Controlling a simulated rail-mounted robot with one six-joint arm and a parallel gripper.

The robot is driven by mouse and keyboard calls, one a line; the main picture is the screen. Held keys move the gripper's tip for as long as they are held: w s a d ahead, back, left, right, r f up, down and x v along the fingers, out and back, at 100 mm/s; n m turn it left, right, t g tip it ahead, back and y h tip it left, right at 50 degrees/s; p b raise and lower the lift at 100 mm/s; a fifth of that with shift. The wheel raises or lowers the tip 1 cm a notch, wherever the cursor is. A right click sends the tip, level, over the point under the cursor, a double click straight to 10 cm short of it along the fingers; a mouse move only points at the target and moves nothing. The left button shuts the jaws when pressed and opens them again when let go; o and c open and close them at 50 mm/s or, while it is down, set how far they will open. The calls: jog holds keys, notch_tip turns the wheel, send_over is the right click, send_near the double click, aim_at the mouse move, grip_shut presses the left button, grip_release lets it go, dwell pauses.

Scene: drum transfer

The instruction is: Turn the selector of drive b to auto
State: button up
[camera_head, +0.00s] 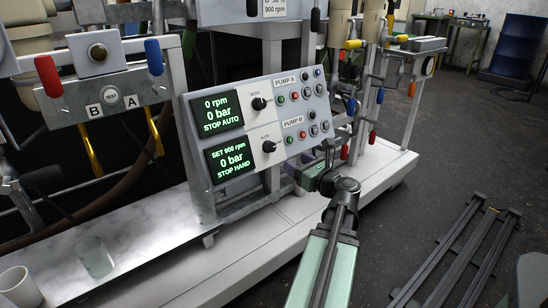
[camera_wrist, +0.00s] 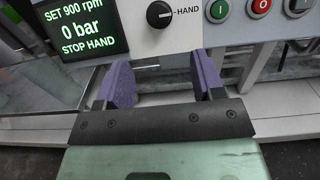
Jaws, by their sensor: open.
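The selector of drive b is a black knob (camera_head: 268,146) in the lower row of the tilted control panel, labelled PUMP B. In the wrist view the knob (camera_wrist: 160,14) shows at the top edge, its pointer towards the word HAND. The lower display (camera_head: 230,158) reads SET 900 rpm, 0 bar, STOP HAND. My gripper (camera_wrist: 163,76) is open and empty, with a purple pad on each finger. In the wrist view the fingers lie below the knob and apart from it. In the head view my gripper is in front of the panel's lower right, partly hidden by my wrist.
The pump A knob (camera_head: 259,103) is just above, and its display (camera_head: 217,112) reads STOP AUTO. Push buttons (camera_head: 295,95) stand right of both knobs. Red and blue valve handles (camera_head: 345,152) are close right of my arm. A mug (camera_head: 18,287) stands at lower left.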

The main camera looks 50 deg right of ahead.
aim_at(273, 150)
jog(key=x, duration=1.1)
jog(key=shift+a, duration=0.1)
jog(key=c, duration=0.9)
